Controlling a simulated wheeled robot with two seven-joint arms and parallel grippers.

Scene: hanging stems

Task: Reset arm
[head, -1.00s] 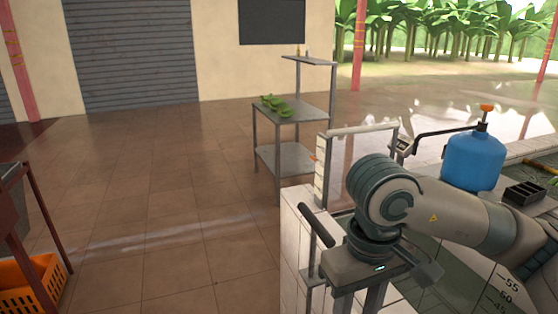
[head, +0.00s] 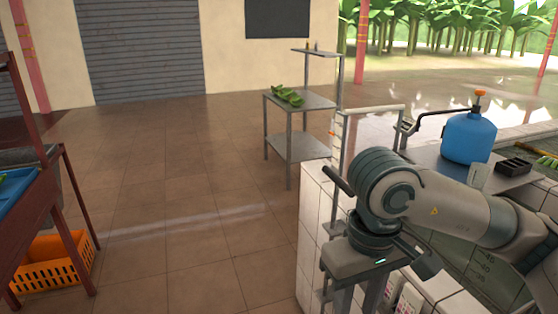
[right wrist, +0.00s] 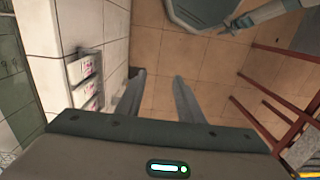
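My right arm comes in from the right in the head view, with its wrist bent down. My right gripper points down beside the white tiled wall (head: 312,225), and its fingertips are cut off by the lower edge there. In the right wrist view my right gripper (right wrist: 157,78) is open and empty, with bare tiled floor (right wrist: 158,100) between its fingers. My left gripper is not in view.
A grey metal stand (head: 300,102) holding green stems or leaves stands ahead. A blue jug (head: 469,138) and a black tray (head: 514,166) are on the right counter. A dark red-framed table and orange crate (head: 52,268) stand at left. Floor between is clear.

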